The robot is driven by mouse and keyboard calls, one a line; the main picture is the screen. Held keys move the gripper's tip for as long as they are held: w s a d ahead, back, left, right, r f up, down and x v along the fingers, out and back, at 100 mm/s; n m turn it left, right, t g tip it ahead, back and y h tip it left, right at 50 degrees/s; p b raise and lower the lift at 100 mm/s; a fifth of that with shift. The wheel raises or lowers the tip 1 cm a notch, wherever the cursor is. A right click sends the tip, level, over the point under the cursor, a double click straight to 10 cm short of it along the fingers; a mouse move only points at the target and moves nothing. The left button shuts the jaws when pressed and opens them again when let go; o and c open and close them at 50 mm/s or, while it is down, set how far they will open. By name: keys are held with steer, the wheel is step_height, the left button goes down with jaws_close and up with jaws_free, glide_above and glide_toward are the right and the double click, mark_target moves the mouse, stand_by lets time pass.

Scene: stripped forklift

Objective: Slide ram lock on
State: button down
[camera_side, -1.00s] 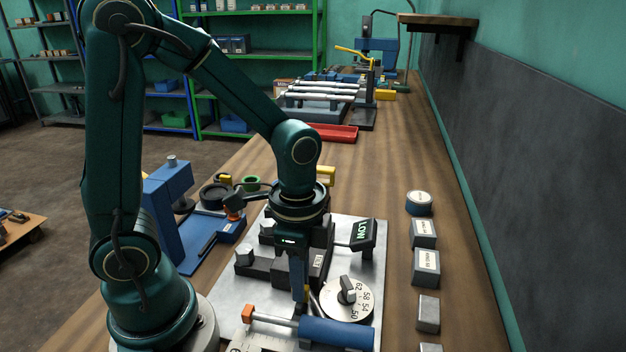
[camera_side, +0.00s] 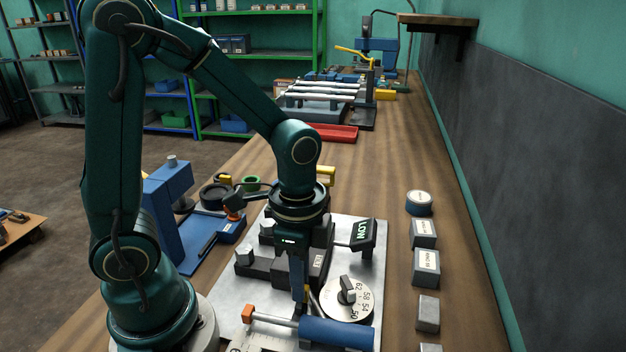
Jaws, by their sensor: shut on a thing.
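My gripper (camera_side: 300,292) points down over the metal plate and is shut on a small part. Its fingers hide most of that part, and I cannot tell clearly if it is the ram lock. Just in front of the fingertips lies a ram: a blue cylinder (camera_side: 337,333) with a bright silver rod (camera_side: 276,320) running left to an orange end block (camera_side: 248,313). The fingertips are close to where the rod enters the cylinder. I cannot tell if they touch it.
A dial with numbers (camera_side: 362,307) and a black knob sits right of the fingertips. A black LOW sign (camera_side: 363,235) stands behind it. Dark blocks (camera_side: 262,266) are left of my gripper. Several grey blocks (camera_side: 426,266) line the bench at right. A blue press (camera_side: 168,205) stands at left.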

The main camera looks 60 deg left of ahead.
mark_target(298, 307)
steer(key=shift+s+d, duration=0.55)
steer(key=c, duration=1.1)
jaws_free()
steer(key=shift+r, duration=2.6)
